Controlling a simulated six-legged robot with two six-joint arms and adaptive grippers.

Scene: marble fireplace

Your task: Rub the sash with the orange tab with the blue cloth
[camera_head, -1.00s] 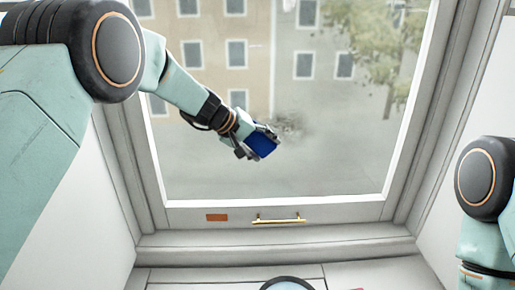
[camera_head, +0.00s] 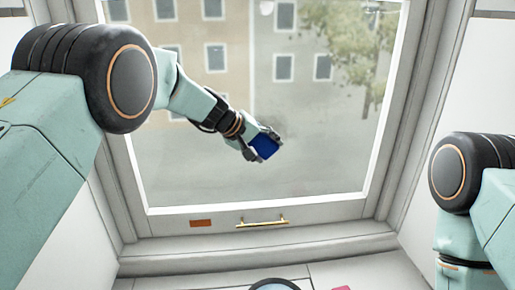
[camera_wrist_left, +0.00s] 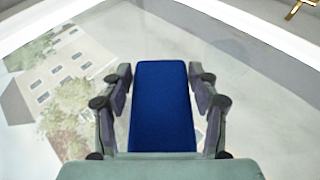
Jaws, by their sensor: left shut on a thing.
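The sash (camera_head: 330,213) is a pale window frame around a glass pane (camera_head: 330,160). The orange tab (camera_head: 200,223) is on its bottom rail, left of a brass handle (camera_head: 262,222). My left gripper (camera_head: 262,145) is shut on the blue cloth (camera_head: 266,147), in front of the middle of the pane. In the left wrist view the blue cloth (camera_wrist_left: 163,105) shows as a flat block between the fingers. Whether it touches the glass I cannot tell. The glass behind the gripper is hidden. My right gripper is out of view; only its arm shows at the right.
Below the window is a pale sill (camera_head: 330,240). A round dark-rimmed thing (camera_head: 273,285) and a pink thing (camera_head: 341,288) are cut off at the bottom edge. White side walls flank the window. The lower pane right of my gripper is clear.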

